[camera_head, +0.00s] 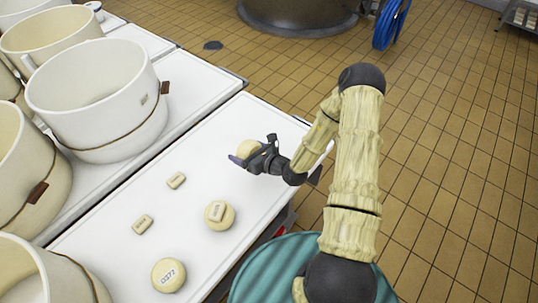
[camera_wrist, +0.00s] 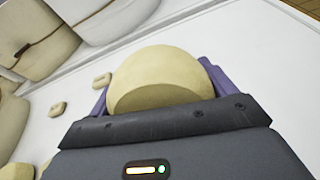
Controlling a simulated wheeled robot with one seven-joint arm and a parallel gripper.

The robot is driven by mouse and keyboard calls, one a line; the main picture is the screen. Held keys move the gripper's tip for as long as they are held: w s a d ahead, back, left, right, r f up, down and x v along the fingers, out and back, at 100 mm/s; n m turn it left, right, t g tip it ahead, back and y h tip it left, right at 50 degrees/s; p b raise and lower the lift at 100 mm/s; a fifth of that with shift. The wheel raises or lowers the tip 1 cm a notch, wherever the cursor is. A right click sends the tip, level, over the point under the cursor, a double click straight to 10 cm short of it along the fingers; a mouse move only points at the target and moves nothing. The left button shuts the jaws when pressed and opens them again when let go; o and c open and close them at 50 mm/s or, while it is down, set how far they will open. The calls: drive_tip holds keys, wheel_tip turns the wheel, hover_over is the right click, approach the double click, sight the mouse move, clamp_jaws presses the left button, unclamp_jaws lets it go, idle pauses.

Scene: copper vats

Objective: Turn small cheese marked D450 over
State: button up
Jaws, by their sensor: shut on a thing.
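A round pale yellow cheese (camera_head: 250,149) is held between the fingers of my gripper (camera_head: 250,158), over the far part of the white table. In the wrist view the cheese (camera_wrist: 160,82) fills the space between the two purple fingers and looks tilted, with its side and a flat face showing. No marking is readable on it, so I cannot tell whether it is D450. A second small cheese (camera_head: 168,275) at the near end has dark print that reads like D372. Another small cheese (camera_head: 219,215) carries a small pale block on top.
Two small pale blocks (camera_head: 176,180) (camera_head: 142,224) lie on the white table (camera_head: 225,135). Large cream moulds (camera_head: 97,95) stand along the left. A copper vat (camera_head: 298,15) is at the back. The table's far end is clear.

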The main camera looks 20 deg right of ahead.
sight(269, 177)
drive_tip(key=s+a+g+p, duration=0.1)
drive_tip(key=g, duration=0.1)
drive_tip(key=s+a+f+n+g+h+p, duration=0.1)
drive_tip(key=g+p, duration=0.1)
drive_tip(key=s+f+g+h+p, duration=0.1)
drive_tip(key=shift+s+a+f+n+g, duration=0.15)
drive_tip(key=shift+s+a+n+g, duration=0.1)
drive_tip(key=shift+a+n+g, duration=0.15)
drive_tip(key=shift+s+d+f+g+h+p, duration=0.2)
drive_tip(key=shift+s+g+h+p, duration=0.15)
drive_tip(key=shift+h+p, duration=0.35)
drive_tip(key=d+g+h+p, duration=0.1)
drive_tip(key=s+d+p, duration=0.1)
drive_tip(key=d+g+h+p, duration=0.1)
drive_tip(key=shift+s+f+g+h, duration=0.25)
drive_tip(key=shift+f+g+h, duration=0.05)
drive_tip(key=shift+g, duration=0.05)
drive_tip(key=shift+d+p, duration=0.3)
drive_tip(key=shift+p, duration=0.05)
drive_tip(key=d+p, duration=0.1)
drive_tip(key=d+r+g+h, duration=0.1)
drive_tip(key=d+m+g+p, duration=0.1)
drive_tip(key=shift+d+r+h+p, duration=0.3)
drive_tip(key=shift+d+r+p, duration=0.05)
drive_tip(key=shift+d, duration=0.05)
drive_tip(key=shift+w+d+r+g+h+p, duration=0.15)
drive_tip(key=shift+d+r+g+h+p, duration=0.25)
drive_tip(key=shift+d, duration=0.35)
drive_tip(key=shift+f+b, duration=2.95)
drive_tip(key=shift+f, duration=0.25)
